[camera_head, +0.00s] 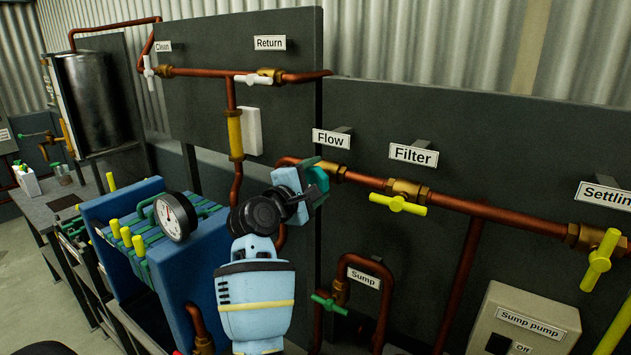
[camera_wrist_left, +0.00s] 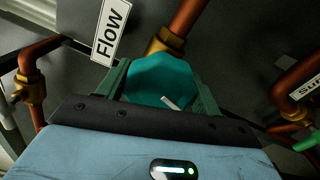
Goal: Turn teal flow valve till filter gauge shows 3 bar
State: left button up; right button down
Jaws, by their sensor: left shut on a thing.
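The teal flow valve (camera_wrist_left: 160,80) sits on the copper pipe just under the Flow sign (camera_head: 331,139). In the head view the teal valve (camera_head: 318,176) is partly hidden by my left gripper (camera_head: 313,182). My left gripper is shut on the valve, with a finger on each side of it in the left wrist view (camera_wrist_left: 163,88). The filter gauge (camera_head: 174,216) is a round white dial on top of the blue filter press. Its needle is too small to read surely. My right gripper is not in view.
A yellow-handled valve (camera_head: 398,204) sits under the Filter sign (camera_head: 413,154), right of my left gripper. A green-handled sump valve (camera_head: 329,303) is below. The blue filter press (camera_head: 183,265) stands left of my arm. Another yellow valve (camera_head: 601,260) is at far right.

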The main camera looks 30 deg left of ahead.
aim_at(310, 184)
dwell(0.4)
pick_arm(q)
jog(key=o, duration=1)
jog(key=shift+s, duration=0.1)
jog(key=shift+s+a, duration=0.2)
jog(key=shift+s, duration=1.05)
jog(key=shift+s+a, duration=0.15)
jog(key=shift+s, duration=1.15)
jog(key=shift+s+a, duration=0.2)
jog(key=shift+s, duration=1.05)
